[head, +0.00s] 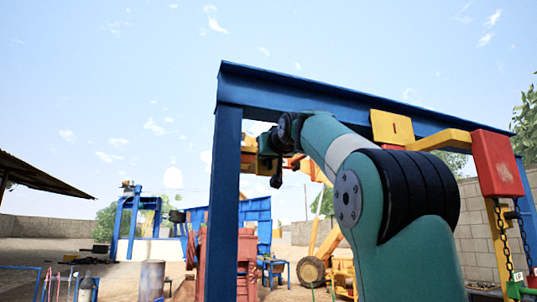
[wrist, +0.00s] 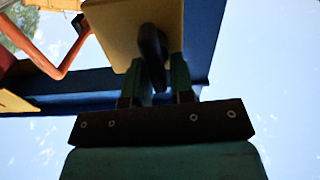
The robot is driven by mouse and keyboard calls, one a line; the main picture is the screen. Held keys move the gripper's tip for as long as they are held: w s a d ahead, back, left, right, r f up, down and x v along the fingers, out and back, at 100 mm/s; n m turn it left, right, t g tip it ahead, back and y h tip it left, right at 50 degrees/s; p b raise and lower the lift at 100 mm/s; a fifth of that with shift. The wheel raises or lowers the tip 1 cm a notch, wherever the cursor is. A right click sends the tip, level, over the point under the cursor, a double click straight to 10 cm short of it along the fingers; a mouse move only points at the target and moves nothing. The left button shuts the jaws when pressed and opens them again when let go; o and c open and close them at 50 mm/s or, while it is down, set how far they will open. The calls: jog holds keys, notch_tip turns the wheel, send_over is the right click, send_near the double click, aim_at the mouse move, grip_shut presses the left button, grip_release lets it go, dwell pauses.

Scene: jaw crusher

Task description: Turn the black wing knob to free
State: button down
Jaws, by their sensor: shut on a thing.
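The black wing knob (wrist: 152,48) shows in the wrist view in front of a yellow box face (wrist: 112,35). Its long dark wing runs nearly along my gripper's length. My gripper (wrist: 161,72) has its two green fingers on either side of the wing and is shut on it. In the head view my gripper (head: 267,148) is up by the blue post, at the end of my green arm. The knob cannot be made out there, being small and behind my wrist.
A blue beam (head: 300,92) on a blue post (head: 224,200) frames my arm. A yellow plate (head: 392,127) and a red box (head: 497,163) with hanging chains are to the right. Red-orange bars (wrist: 62,62) lie left of the knob in the wrist view.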

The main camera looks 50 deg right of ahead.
aim_at(258, 162)
jog(key=n+b, duration=0.1)
jog(key=n, duration=0.3)
jog(key=a+f+n+b, duration=0.1)
jog(key=n, duration=0.3)
jog(key=w+n+b, duration=0.1)
jog(key=n, duration=0.4)
jog(key=shift+a+f, duration=0.25)
jog(key=shift+a, duration=0.1)
jog(key=shift+f+n+b, duration=0.2)
jog(key=shift+n+b, duration=0.15)
jog(key=shift+n, duration=0.7)
jog(key=shift+f+n+b, duration=0.15)
jog(key=shift+n+b, duration=0.15)
jog(key=shift+n, duration=0.75)
jog(key=c, duration=1.2)
grip_release()
jog(key=shift+o, duration=0.2)
